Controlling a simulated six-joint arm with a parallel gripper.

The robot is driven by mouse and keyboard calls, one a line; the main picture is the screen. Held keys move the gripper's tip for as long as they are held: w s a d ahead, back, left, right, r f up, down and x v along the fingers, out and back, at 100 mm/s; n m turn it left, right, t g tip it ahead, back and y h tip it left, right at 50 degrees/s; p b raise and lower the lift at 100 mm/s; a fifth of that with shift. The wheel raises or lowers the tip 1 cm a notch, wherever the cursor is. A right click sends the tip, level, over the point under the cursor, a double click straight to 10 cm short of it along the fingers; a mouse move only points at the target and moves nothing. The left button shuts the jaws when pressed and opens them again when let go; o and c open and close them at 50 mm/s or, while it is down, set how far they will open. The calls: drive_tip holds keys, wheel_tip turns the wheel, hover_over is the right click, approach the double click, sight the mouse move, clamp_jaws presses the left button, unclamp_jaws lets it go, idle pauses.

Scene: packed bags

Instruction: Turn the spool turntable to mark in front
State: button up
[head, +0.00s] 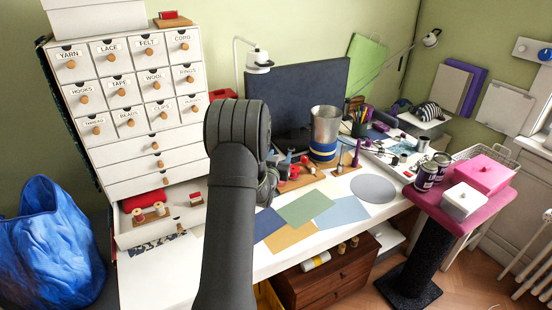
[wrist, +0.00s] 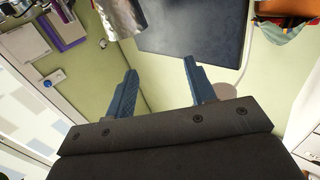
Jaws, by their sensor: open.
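A cluster of small spools on a wooden base (head: 292,184) stands on the white desk, just right of my arm in the head view. My arm hides part of it, so I cannot tell whether this is the spool turntable, and I see no mark. My gripper shows in the wrist view (wrist: 160,80). Its two blue fingers are apart with nothing between them, pointing toward the green wall and dark panel. In the head view my arm mostly hides the gripper. The spools are not visible in the wrist view.
A silver canister with a blue-and-yellow base (head: 325,130) stands behind the spools and shows in the wrist view (wrist: 121,17). The dark panel (head: 297,95) stands at the back. Colored sheets (head: 306,207) and a grey disc (head: 373,188) lie in front. An open drawer (head: 160,232) holds more spools.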

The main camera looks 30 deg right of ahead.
drive_tip(key=s+a+f+n+t+y, duration=0.45)
drive_tip(key=s+a+f+y, duration=0.2)
drive_tip(key=a+f, duration=0.45)
drive_tip(key=shift+n+y, duration=0.25)
drive_tip(key=shift+n, duration=0.1)
drive_tip(key=x, duration=1.1)
drive_tip(key=a+x, duration=0.1)
drive_tip(key=x, duration=0.5)
drive_tip(key=shift+w+a+r, duration=0.15)
drive_tip(key=shift+r, duration=0.05)
clamp_jaws()
